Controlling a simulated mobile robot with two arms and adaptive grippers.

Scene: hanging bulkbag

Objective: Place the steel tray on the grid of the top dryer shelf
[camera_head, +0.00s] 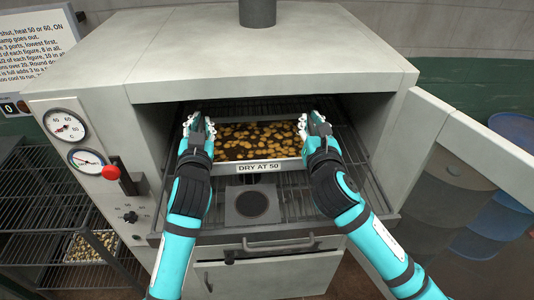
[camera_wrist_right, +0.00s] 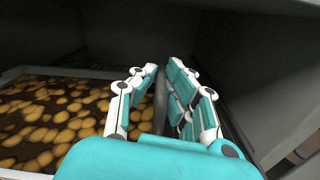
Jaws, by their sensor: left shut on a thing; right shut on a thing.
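The steel tray (camera_head: 226,163) holds many round yellow-brown slices and carries a "DRY AT 50" label on its front. It is inside the open dryer, over the wire grid (camera_head: 295,205) of the top shelf; whether it touches the grid I cannot tell. My left gripper (camera_head: 199,125) is shut on the tray's left side. My right gripper (camera_head: 315,123) is shut on the tray's right side. In the right wrist view, the fingers of my right gripper (camera_wrist_right: 158,95) close around the tray's rim (camera_wrist_right: 25,174), with the slices to the left.
The dryer's door (camera_head: 465,150) stands open at the right. Its left front has two gauges (camera_head: 65,125) and a red knob (camera_head: 111,172). A wire rack (camera_head: 40,215) with a small tray (camera_head: 92,246) stands at the left. Blue barrels (camera_head: 512,130) are at the right.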

